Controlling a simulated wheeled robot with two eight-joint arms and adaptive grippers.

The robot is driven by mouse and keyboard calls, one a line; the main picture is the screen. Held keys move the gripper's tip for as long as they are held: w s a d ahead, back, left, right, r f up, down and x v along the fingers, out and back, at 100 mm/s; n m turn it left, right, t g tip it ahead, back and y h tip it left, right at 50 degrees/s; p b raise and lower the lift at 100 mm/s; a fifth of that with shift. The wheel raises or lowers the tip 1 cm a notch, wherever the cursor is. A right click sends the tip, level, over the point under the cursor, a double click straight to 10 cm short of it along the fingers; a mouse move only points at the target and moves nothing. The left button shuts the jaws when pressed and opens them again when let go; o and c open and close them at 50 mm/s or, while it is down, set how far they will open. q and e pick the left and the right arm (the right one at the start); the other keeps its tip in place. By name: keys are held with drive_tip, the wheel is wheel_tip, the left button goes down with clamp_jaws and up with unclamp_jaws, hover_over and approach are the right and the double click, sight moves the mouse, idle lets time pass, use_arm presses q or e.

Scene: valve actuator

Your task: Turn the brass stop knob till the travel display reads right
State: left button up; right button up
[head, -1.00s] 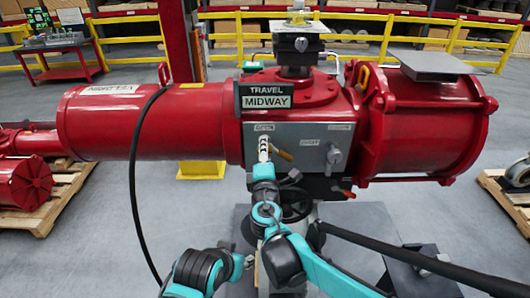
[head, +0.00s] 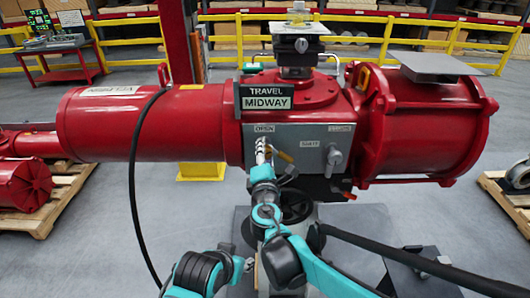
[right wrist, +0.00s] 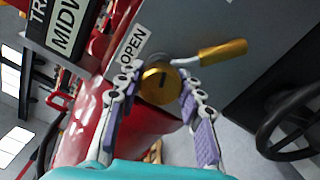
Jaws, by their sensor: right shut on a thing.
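The brass stop knob (right wrist: 158,85) sits on the grey panel (head: 290,139) beside the OPEN label (right wrist: 133,44). It is round, with a dark slot in its face. My right gripper (right wrist: 160,80) has one finger on each side of the knob and is shut on it. In the head view the right gripper (head: 262,150) reaches up to the panel and hides the knob. The travel display (head: 265,97) above reads MIDWAY. My left arm shows low in the head view, but its fingers are too small and partly hidden to read.
A brass-coloured handle (right wrist: 223,51) sticks out close beside the right fingers. A SHUT label (head: 310,144) and a grey knob (head: 333,160) are farther right on the panel. A dark handwheel (head: 296,204) is below. A black cable (head: 133,190) hangs at the left.

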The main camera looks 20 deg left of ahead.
drive_tip(key=o, duration=1.2)
drive_tip(key=v, duration=1.2)
